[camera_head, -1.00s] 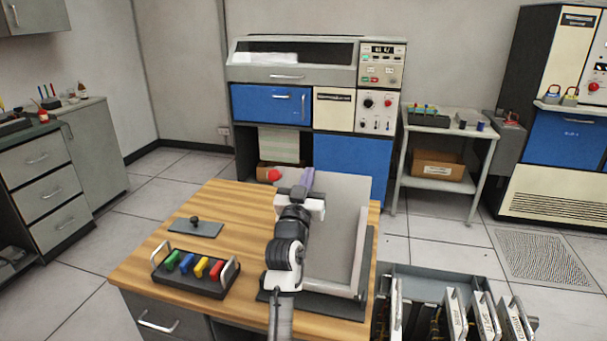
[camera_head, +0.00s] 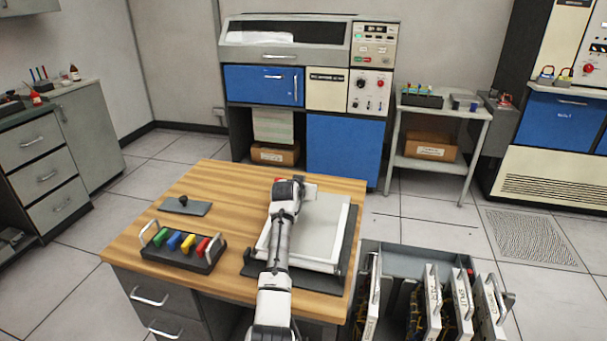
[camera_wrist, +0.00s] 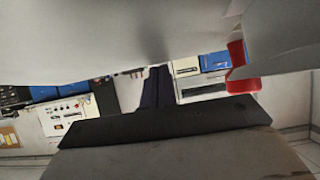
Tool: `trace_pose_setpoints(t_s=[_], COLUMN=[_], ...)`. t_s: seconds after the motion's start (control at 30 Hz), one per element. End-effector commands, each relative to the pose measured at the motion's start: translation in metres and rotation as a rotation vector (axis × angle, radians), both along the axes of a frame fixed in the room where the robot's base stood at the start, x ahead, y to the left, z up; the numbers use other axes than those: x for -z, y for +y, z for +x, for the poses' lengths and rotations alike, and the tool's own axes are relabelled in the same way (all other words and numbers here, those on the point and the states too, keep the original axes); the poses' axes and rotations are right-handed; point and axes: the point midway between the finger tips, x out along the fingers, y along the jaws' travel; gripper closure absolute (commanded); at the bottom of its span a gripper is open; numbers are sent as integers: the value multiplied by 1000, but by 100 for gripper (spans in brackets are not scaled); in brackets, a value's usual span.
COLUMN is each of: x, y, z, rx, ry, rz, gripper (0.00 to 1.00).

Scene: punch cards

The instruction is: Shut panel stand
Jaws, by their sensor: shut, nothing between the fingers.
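The panel stand stands on the right half of the wooden desk. It has a dark base plate (camera_head: 338,279) and a pale, shallow tray-like frame (camera_head: 318,235) that lies low over the base, close to flat. Whether it rests fully on the base I cannot tell. My gripper (camera_head: 309,187) is at the frame's far edge, and my arm covers the frame's left part. In the wrist view the dark fingers (camera_wrist: 155,85) are together and empty, with a large pale surface close above them. A red part (camera_wrist: 238,68) hangs beside that surface.
A rack of colored-handled plugs (camera_head: 183,246) and a grey plate with a black knob (camera_head: 185,206) lie on the desk's left. An open bin of upright panels (camera_head: 432,305) stands right of the desk. The desk's far left (camera_head: 235,180) is clear.

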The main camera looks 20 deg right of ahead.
Motion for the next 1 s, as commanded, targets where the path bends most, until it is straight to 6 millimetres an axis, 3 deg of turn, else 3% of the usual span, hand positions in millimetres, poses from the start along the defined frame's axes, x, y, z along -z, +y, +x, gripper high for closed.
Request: trace_pose_setpoints(t_s=[0.1,0.33,1.0], x=[18,41,52], y=[-1,0,2], z=[0,-2,-4], rx=[0,1,0], ry=[57,127,157], rz=[39,85,105], gripper=[100,100,100])
